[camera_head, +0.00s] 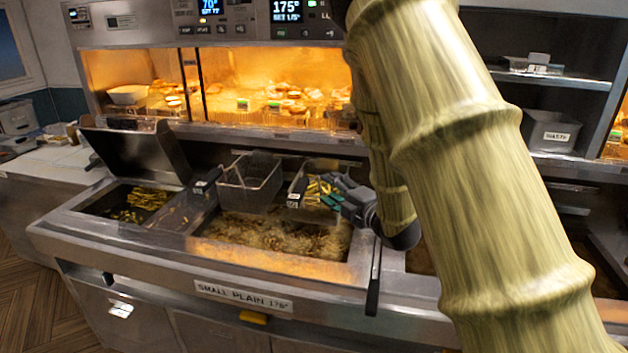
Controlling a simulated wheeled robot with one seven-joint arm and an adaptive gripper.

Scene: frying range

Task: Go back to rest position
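My arm comes in from the upper right, and its dark gripper (338,194) with teal parts is over the right side of the fryer. The gripper is at the right end of a wire basket (299,190) with yellow fries in it, overlapping it in the picture. I cannot tell whether the fingers touch the basket or are closed on it. A second wire basket (250,184) hangs to the left, above the bubbling oil (275,235); it looks empty. My arm hides part of the fryer on the right.
A heated cabinet (270,85) with food stands behind the fryer. A raised metal lid (140,150) and a bay of fries (140,205) are at the left. A dark upright handle (374,280) is at the front edge. Grey bins (550,131) sit on right shelves.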

